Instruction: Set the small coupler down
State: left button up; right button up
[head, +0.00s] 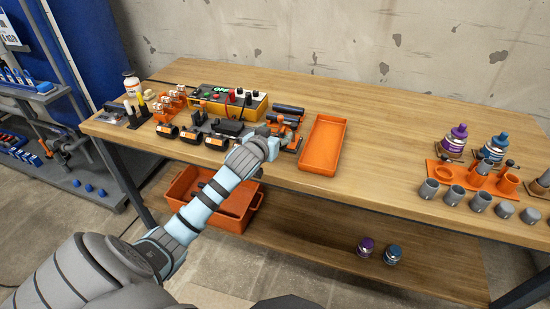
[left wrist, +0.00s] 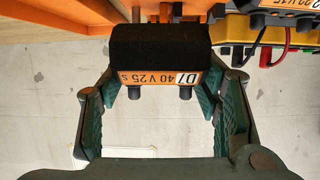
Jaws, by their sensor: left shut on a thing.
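The small coupler (left wrist: 155,50) is a black sleeve with two stub terminals and an orange label. It sits between the fingertips of my left gripper (left wrist: 160,85) in the left wrist view, with a finger against each end. In the head view my left gripper (head: 270,143) is at the front part of the bench top, left of the orange tray. The gripper hides the coupler there, and I cannot tell whether the coupler touches the bench. My right gripper is not in view.
An empty orange tray (head: 336,122) lies right of the gripper. Black labelled fittings (head: 167,131) stand to its left, with a yellow control box (head: 240,104) behind. Grey cups (head: 454,196) stand farther right. The bench between tray and cups is clear. An orange bin (head: 240,222) is below.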

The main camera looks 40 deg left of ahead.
pick_arm(q)
notch_tip(320, 180, down, 6)
jog(key=shift+r+b, duration=0.1)
jog(key=shift+b, duration=0.7)
jog(key=o, duration=1.2)
jog(key=shift+r, duration=0.1)
